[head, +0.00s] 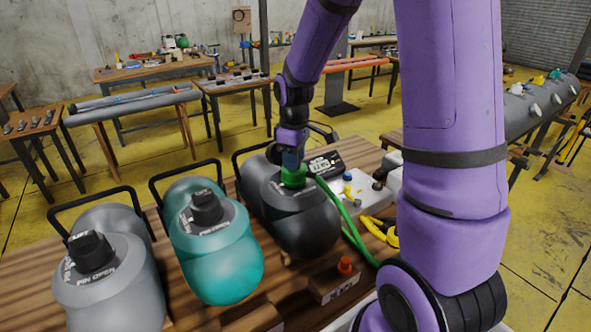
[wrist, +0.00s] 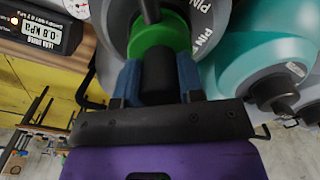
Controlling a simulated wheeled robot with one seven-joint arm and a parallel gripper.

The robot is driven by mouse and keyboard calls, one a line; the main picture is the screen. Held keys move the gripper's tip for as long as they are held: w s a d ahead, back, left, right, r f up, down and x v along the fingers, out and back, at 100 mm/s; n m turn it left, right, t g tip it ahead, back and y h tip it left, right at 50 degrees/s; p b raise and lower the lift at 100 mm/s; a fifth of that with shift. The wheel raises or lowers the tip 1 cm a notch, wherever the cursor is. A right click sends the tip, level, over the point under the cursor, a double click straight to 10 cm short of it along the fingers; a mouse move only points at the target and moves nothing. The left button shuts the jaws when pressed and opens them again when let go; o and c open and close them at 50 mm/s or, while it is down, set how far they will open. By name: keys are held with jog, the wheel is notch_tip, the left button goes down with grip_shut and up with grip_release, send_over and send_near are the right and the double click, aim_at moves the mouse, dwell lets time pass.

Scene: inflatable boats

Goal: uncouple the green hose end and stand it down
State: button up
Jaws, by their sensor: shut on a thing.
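The green hose end (head: 293,177) sits upright on the valve at the top of the dark grey inflated tube (head: 305,222). In the wrist view its green collar (wrist: 160,38) and a black cylindrical part (wrist: 158,78) lie between my blue fingers. My gripper (head: 291,160) comes down on it from above and is shut on it; it also shows in the wrist view (wrist: 159,72). The green hose (head: 347,217) runs from it down to the right along the bench. The coupling under the collar is largely hidden, so I cannot tell whether it is locked.
A teal tube (head: 222,262) and a light grey tube (head: 108,290), each with a black valve cap, stand to the left. A digital gauge (head: 326,164) is close behind my gripper. A wooden block with a red-topped fitting (head: 345,265) stands at the front. Yellow hose (head: 378,228) lies to the right.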

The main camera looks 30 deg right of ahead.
jog(key=shift+n, duration=0.5)
jog(key=n, duration=0.4)
jog(key=shift+r, duration=0.75)
dwell(0.9)
jog(key=shift+r, duration=2.15)
jog(key=shift+s, duration=0.15)
